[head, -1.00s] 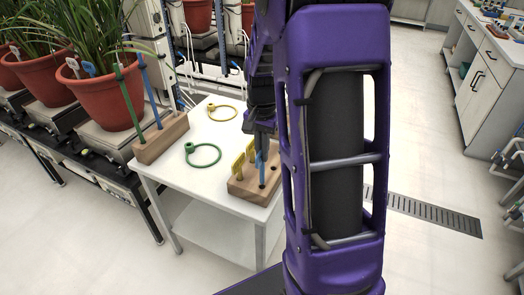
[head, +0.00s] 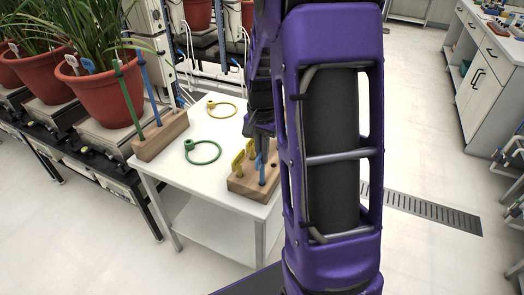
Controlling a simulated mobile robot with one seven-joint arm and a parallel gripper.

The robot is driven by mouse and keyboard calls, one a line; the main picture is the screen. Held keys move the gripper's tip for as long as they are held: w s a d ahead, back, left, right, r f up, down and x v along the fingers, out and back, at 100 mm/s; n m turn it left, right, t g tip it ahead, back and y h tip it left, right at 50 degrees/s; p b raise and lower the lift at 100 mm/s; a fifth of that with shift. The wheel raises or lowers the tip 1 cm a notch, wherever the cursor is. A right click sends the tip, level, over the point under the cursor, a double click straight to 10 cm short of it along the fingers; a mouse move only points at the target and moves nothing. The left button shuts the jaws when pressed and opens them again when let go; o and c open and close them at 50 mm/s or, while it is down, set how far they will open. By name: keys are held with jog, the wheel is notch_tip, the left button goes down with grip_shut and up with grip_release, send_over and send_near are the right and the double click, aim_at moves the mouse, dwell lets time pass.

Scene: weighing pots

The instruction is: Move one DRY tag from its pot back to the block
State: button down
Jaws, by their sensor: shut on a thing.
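A small wooden block (head: 238,187) with holes stands at the table's near right corner. Yellow tags (head: 238,163) stand upright in it. My gripper (head: 261,137) is over the block, shut on a slim blue tag (head: 262,172) held upright. The tag's lower end is at the block's front hole; I cannot tell how deep it sits. My arm hides part of the gripper. Pale tags (head: 72,62) show in the red pot (head: 105,105) at the left. No lettering is readable, so I cannot tell which tags are DRY.
A second wooden block (head: 160,136) with green and blue rods stands at the table's left edge. A green ring (head: 205,161) and a yellow ring (head: 222,117) lie on the white table (head: 190,180). More potted plants stand left and behind. The table's middle is mostly clear.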

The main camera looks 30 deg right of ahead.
jog(key=shift+f, duration=1.85)
jog(key=c, duration=0.9)
grip_release()
notch_tip(320, 180, up, 17)
jog(key=p, duration=0.3)
jog(key=shift+r, duration=0.2)
